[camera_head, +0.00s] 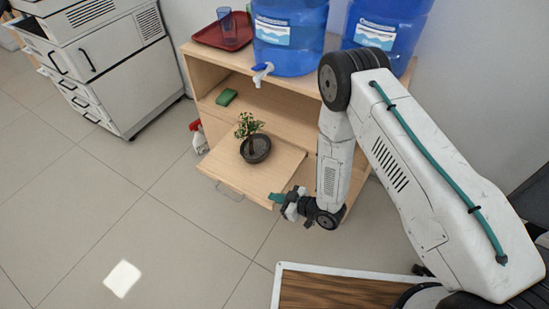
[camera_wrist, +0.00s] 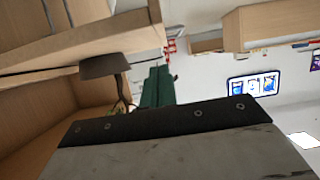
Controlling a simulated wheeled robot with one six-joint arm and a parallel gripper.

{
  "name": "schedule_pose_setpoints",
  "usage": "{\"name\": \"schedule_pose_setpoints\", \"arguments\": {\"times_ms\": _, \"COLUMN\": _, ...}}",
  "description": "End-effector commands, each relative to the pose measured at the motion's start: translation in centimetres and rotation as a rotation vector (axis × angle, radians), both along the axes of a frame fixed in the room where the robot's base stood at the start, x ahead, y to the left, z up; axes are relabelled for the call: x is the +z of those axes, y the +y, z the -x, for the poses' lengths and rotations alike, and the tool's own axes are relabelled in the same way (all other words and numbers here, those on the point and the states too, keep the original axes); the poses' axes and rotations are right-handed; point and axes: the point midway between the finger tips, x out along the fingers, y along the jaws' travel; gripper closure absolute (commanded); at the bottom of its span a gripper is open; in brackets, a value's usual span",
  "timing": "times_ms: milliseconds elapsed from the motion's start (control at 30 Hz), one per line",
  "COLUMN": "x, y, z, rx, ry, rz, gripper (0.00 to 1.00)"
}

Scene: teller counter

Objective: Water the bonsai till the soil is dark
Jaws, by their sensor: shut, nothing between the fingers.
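The bonsai (camera_head: 249,127) stands upright in a dark round pot (camera_head: 256,149) on a pulled-out wooden board (camera_head: 225,168) of the cabinet. Its soil looks dark brown, but it is too small to judge how wet it is. The pot (camera_wrist: 104,66) also shows in the wrist view, which is turned over. My gripper (camera_head: 278,198) is shut and empty at the board's front right corner, apart from the pot. Its green fingers (camera_wrist: 157,87) show in the wrist view. Two blue water jugs (camera_head: 290,38) stand on the cabinet top; the left one has a tap (camera_head: 262,70) over the front edge.
A red tray (camera_head: 222,34) with a clear bluish cup (camera_head: 225,20) is left of the jugs. A green sponge (camera_head: 227,97) lies on the cabinet shelf. A red and white spray bottle (camera_head: 198,137) stands beside the cabinet. A white printer cabinet (camera_head: 110,70) is at left. The floor in front is clear.

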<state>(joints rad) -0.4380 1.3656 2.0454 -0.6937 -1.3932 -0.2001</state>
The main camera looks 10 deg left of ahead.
Motion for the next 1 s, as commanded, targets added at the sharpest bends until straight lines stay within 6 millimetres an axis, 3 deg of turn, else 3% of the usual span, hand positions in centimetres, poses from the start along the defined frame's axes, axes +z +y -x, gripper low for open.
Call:
{"name": "schedule_pose_setpoints", "arguments": {"times_ms": 267, "x": -1.9, "y": -3.3, "z": -0.9, "rx": -0.051, "ry": 0.140, "rz": 0.290, "gripper": 1.00}}
{"name": "schedule_pose_setpoints", "arguments": {"times_ms": 367, "x": -1.1, "y": -5.7, "z": -1.9, "rx": -0.100, "ry": 0.210, "rz": 0.434, "gripper": 1.00}}
{"name": "schedule_pose_setpoints", "arguments": {"times_ms": 433, "x": 0.5, "y": -8.0, "z": -3.0, "rx": -0.154, "ry": 0.270, "rz": 0.552, "gripper": 1.00}}
{"name": "schedule_pose_setpoints", "arguments": {"times_ms": 667, "x": 10.1, "y": -16.2, "z": -4.2, "rx": -0.369, "ry": 0.489, "rz": 0.851, "gripper": 1.00}}
{"name": "schedule_pose_setpoints", "arguments": {"times_ms": 833, "x": 18.6, "y": -21.2, "z": -2.7, "rx": -0.521, "ry": 0.647, "rz": 0.966, "gripper": 1.00}}
{"name": "schedule_pose_setpoints", "arguments": {"times_ms": 1000, "x": 27.0, "y": -25.0, "z": 0.6, "rx": -0.653, "ry": 0.798, "rz": 1.015, "gripper": 1.00}}
